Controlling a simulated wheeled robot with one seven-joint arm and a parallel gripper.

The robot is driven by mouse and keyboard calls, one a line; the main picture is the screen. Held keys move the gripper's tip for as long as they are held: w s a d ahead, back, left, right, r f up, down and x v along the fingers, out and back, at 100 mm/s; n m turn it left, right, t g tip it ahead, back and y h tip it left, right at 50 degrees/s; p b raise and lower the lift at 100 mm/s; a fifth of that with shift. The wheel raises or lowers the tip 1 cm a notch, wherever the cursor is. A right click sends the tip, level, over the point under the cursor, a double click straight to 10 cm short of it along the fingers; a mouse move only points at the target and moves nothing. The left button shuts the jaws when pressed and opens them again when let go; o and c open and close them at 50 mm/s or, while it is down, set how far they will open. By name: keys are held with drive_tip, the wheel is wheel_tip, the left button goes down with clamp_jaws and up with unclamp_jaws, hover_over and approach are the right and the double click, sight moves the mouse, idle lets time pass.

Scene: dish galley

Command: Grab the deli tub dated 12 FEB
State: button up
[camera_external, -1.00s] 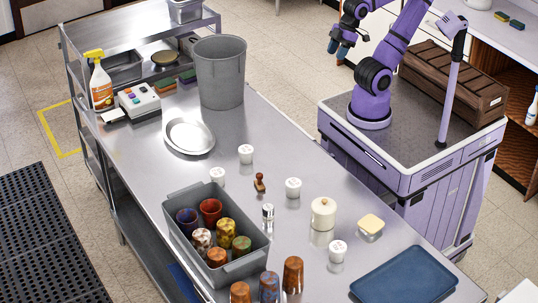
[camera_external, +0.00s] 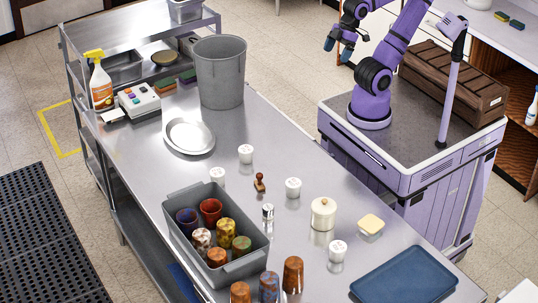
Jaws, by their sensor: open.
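Several small white tubs stand on the steel table: one near the middle (camera_external: 245,153), one by the grey bin's back corner (camera_external: 217,175), one right of the stamp (camera_external: 293,187) and one near the front right (camera_external: 337,250). Any dates on them are too small to read, so I cannot tell which is 12 FEB. My gripper (camera_external: 338,48) is open and empty, raised at the top of the view beyond the table's far edge, well away from the tubs.
A grey bin (camera_external: 182,238) of patterned cups, loose cups (camera_external: 293,274), a cream lidded jar (camera_external: 323,214), a small shaker (camera_external: 267,212), a stamp (camera_external: 260,183), a yellow-topped dish (camera_external: 370,225) and a blue tray (camera_external: 404,276) surround the tubs. A tall grey bucket (camera_external: 220,75) stands farther back.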

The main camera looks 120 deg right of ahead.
drive_tip(key=n+g, duration=0.2)
drive_tip(key=g, duration=0.2)
hover_over(294, 182)
drive_tip(key=s, duration=0.2)
drive_tip(key=f, duration=3)
drive_tip(key=shift+w+d, duration=0.15)
drive_tip(key=shift+d, duration=0.1)
drive_tip(key=f, duration=0.6)
drive_tip(key=shift+w+a+f, duration=0.1)
drive_tip(key=shift+w+a, duration=0.1)
drive_tip(key=shift+w, duration=0.15)
drive_tip(key=shift+w+a+f, duration=0.1)
drive_tip(key=shift+w+f, duration=0.15)
drive_tip(key=shift+f, duration=0.6)
drive_tip(key=shift+w+d+f, duration=0.1)
drive_tip(key=shift+w+f, duration=0.15)
drive_tip(key=shift+f, duration=0.65)
drive_tip(key=shift+w+a+f, duration=0.1)
drive_tip(key=shift+w+f, duration=0.15)
drive_tip(key=shift+f, duration=0.6)
